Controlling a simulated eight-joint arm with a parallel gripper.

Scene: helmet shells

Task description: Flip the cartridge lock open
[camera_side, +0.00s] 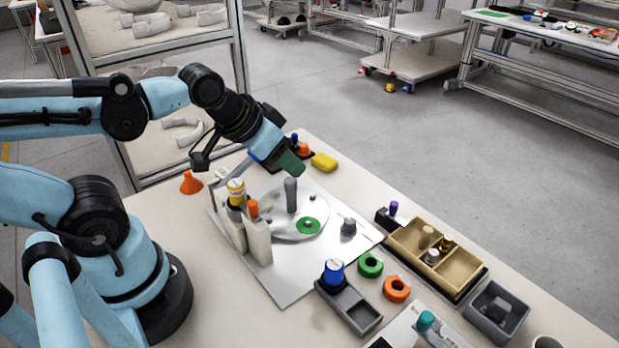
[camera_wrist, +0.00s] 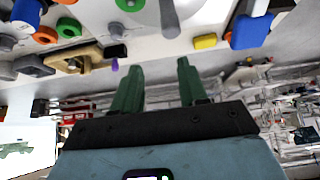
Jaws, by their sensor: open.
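A grey upright peg or lever (camera_side: 291,195) stands on a round metallic disc (camera_side: 275,227) set on a pale plate. A green round piece (camera_side: 309,226) lies on the disc. I cannot tell for certain which part is the cartridge lock; the upright grey lever is the most lever-like. It also shows at the top of the wrist view (camera_wrist: 168,18). My gripper (camera_side: 291,163) is above and behind the lever, tilted down, and seems apart from it. In the wrist view its two green fingers (camera_wrist: 160,72) are spread with nothing between them.
White bottles (camera_side: 258,242) stand left of the disc, one with an orange cap. A yellow block (camera_side: 324,162) lies behind it. A tan tray (camera_side: 465,265), green ring (camera_side: 370,264), orange ring (camera_side: 396,289) and dark holder with a blue cylinder (camera_side: 333,272) are on the right.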

